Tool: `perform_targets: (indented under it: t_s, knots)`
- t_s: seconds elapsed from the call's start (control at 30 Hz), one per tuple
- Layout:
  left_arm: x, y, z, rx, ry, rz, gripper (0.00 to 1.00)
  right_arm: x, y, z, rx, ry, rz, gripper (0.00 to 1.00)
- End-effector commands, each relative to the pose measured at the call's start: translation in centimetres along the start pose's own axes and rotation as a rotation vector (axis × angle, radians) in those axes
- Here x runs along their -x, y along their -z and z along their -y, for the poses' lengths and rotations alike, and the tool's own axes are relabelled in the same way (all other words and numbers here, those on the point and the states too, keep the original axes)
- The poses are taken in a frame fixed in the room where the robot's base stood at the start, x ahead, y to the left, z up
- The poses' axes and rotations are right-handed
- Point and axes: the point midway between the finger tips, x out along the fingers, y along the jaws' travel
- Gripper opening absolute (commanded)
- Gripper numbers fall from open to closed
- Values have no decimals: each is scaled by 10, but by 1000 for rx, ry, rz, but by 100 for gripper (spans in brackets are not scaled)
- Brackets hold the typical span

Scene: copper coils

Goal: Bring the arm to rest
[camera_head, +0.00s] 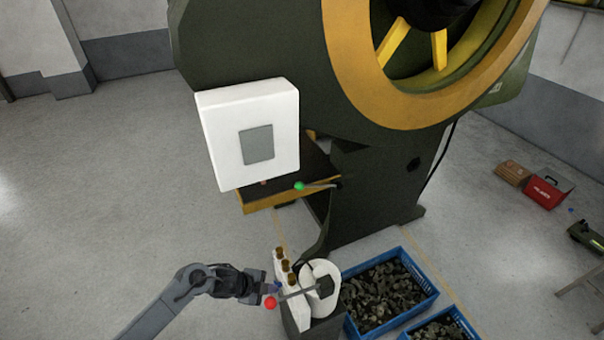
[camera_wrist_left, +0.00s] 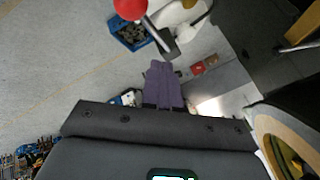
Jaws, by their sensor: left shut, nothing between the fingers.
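My left gripper (camera_head: 272,287) comes in from the left in the head view, shut and empty. Its closed fingers (camera_wrist_left: 158,68) show as a purple-grey shape in the left wrist view. The gripper is close to a lever with a red ball knob (camera_head: 270,302); I cannot tell whether they touch. The knob also shows at the top of the left wrist view (camera_wrist_left: 130,8), apart from the fingertips. Several copper-brown pieces (camera_head: 286,266) stand in a row on a white part just beyond the gripper. My right gripper is not in view.
A dark green press with a yellow-rimmed wheel (camera_head: 350,75) fills the back. It carries a white box (camera_head: 215,140) and a green-knobbed lever (camera_head: 299,186). A white round part (camera_head: 332,270) and a blue crate (camera_head: 433,296) of dark pieces stand right of the gripper. Floor at left is clear.

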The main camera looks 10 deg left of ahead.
Motion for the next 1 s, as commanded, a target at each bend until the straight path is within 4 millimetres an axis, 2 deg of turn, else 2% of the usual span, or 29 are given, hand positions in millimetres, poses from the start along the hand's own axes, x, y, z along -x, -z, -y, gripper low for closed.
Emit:
perform_targets:
  t_s: [0.17, 0.27, 0.3, 0.37, 0.4, 0.5, 0.57, 0.67, 0.77, 1.0]
  knots:
    - [-17, -2, -51, 34, -69, -9, 0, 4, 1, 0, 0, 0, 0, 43]
    - [-31, 5, -105, 81, -134, -32, 0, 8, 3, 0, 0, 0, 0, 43]
    - [-36, 15, -130, 101, -159, -54, 0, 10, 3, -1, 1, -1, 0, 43]
    - [-41, 39, -168, 137, -187, -99, 0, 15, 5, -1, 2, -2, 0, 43]
    - [-42, 59, -189, 165, -193, -134, 0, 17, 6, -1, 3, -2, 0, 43]
    - [-36, 104, -225, 245, -169, -180, 0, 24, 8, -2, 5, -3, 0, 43]
    - [-26, 125, -238, 306, -140, -180, 0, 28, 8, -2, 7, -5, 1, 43]
    - [-1, 147, -246, 436, -73, -140, 0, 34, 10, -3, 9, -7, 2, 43]
    - [40, 150, -240, 609, 12, -45, 0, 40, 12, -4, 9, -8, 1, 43]
    - [173, 103, -211, 1065, 204, 257, 0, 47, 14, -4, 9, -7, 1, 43]
